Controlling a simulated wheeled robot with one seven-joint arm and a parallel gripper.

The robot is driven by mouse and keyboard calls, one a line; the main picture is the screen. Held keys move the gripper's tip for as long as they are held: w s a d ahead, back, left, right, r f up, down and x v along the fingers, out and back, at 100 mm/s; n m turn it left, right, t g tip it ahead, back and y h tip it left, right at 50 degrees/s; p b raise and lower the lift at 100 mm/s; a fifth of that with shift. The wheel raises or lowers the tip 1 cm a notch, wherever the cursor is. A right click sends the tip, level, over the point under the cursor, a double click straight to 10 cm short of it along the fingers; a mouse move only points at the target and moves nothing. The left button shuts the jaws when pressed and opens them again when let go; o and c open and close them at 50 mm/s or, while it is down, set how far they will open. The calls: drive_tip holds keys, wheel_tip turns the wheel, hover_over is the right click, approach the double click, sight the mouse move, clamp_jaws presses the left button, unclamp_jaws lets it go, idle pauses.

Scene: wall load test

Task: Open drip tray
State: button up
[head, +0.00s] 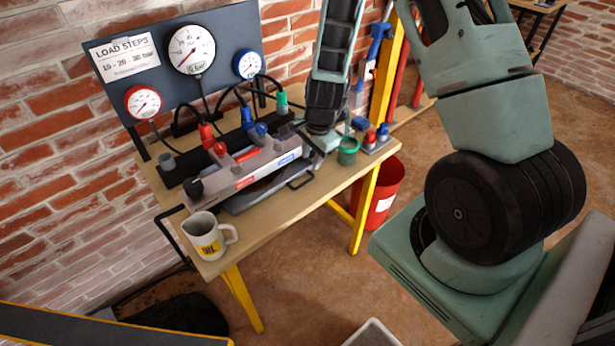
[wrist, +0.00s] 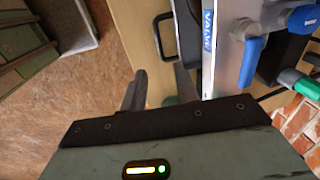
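The drip tray (head: 238,206) is a low, dark grey tray under the valve block on the bench. Its black loop handle (head: 301,180) sticks out at the front right. In the wrist view the handle (wrist: 158,38) shows beyond my fingertips, apart from them. My gripper (wrist: 160,82) has its two dark fingers spread with a gap between them, and nothing is held. In the head view my arm comes down at the right end of the valve block, and the fingers are hard to make out there.
The valve block (head: 250,168) with red and blue handles stands above the tray. A green cup (head: 347,152) stands close to my gripper. An oil jug (head: 207,238) stands at the bench's front left. A red bin (head: 384,188) is beside the bench. The floor before the bench is mostly clear.

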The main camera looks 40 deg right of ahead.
sight(307, 181)
drive_tip(key=f, duration=0.3)
drive_tip(key=w+f, duration=0.1)
drive_tip(key=f, duration=0.5)
drive_tip(key=shift+w+p, duration=0.35)
clamp_jaws()
